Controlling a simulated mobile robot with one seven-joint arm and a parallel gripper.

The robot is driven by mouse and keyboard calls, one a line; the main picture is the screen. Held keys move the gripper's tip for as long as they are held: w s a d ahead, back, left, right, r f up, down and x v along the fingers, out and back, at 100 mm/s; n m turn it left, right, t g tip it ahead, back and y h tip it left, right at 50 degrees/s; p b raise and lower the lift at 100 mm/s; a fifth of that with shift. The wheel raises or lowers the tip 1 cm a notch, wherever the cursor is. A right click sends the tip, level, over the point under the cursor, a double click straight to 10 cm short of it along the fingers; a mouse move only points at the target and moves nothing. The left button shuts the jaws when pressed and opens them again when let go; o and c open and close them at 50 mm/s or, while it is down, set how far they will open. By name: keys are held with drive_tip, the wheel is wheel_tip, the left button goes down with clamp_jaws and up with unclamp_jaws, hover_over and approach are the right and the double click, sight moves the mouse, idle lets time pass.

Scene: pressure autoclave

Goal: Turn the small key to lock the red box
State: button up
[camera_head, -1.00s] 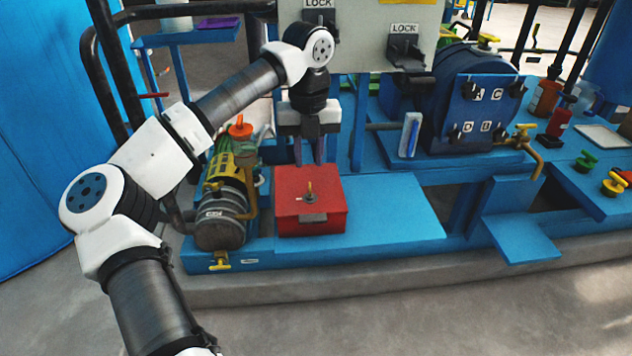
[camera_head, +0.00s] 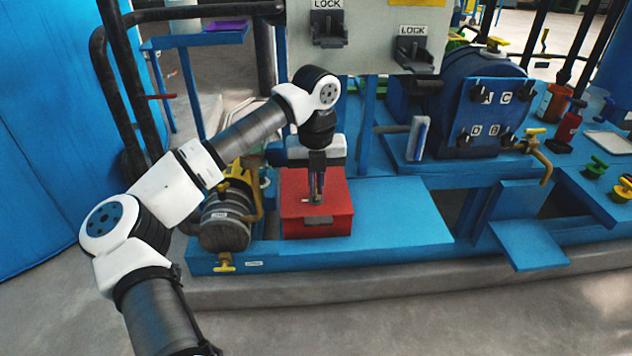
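The red box (camera_head: 335,222) sits on the blue platform in the middle of the view, with its lid down. The small key is on top of the box, and my fingers largely cover it. A bit of pale metal (camera_head: 308,200) shows at the base of the fingertips. My gripper (camera_head: 316,194) points straight down over the middle of the lid, with its fingertips at the key. The fingers look close together and overlap from this angle. Whether they are shut on the key cannot be made out.
A grey and yellow motor (camera_head: 224,222) stands close on the left of the box. The blue platform (camera_head: 395,215) is clear on the right. Above and behind hangs a grey panel (camera_head: 365,35) with LOCK labels. A blue vessel (camera_head: 480,95) stands at the back right.

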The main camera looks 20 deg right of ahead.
drive_tip(key=shift+m, duration=0.3)
clamp_jaws()
drive_tip(key=m+p, duration=0.1)
drive_tip(key=m, duration=0.3)
drive_tip(key=shift+r+m, duration=0.1)
drive_tip(key=shift+m, duration=0.2)
drive_tip(key=m+p, duration=0.1)
drive_tip(key=m, duration=0.4)
drive_tip(key=m+p, duration=0.1)
drive_tip(key=m, duration=0.3)
drive_tip(key=shift+m, duration=0.3)
drive_tip(key=shift+m+p, duration=0.3)
drive_tip(key=shift+m, duration=1.2)
drive_tip(key=shift+o, duration=0.5)
unclamp_jaws()
drive_tip(key=o, duration=0.4)
drive_tip(key=shift+o, duration=0.2)
